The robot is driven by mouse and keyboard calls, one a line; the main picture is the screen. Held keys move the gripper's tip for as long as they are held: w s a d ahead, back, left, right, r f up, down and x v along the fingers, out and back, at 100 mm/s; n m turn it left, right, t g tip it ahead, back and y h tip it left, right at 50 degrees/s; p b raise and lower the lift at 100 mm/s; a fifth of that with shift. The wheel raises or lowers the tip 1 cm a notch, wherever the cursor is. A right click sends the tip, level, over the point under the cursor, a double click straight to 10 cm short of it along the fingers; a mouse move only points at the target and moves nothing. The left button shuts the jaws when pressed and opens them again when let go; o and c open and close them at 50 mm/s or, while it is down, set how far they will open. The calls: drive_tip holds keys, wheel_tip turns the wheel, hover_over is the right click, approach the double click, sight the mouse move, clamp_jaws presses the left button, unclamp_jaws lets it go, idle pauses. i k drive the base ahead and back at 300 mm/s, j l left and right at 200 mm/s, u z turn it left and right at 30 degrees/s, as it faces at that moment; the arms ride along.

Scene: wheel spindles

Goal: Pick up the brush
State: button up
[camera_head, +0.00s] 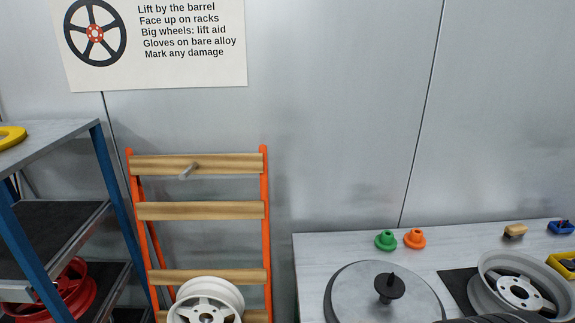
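The brush (515,231) is a small block with a tan wooden top and dark bristles below. It lies near the back edge of the grey-white bench (320,254) at the right, behind a silver wheel rim. Nothing touches it that I can see. My gripper cannot be made out in this view. A dark rounded shape cut off at the bottom right edge is too partial to identify.
Left of the brush stand an orange knob (414,239) and a green knob (386,240). A grey disc (343,290) with a black spindle (389,287) and a silver rim (489,266) sit in front. A blue item (561,227) lies right. A wall rises behind.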

sight(516, 231)
drive_tip(key=l+z, duration=0.1)
drive_tip(key=z, duration=1.4)
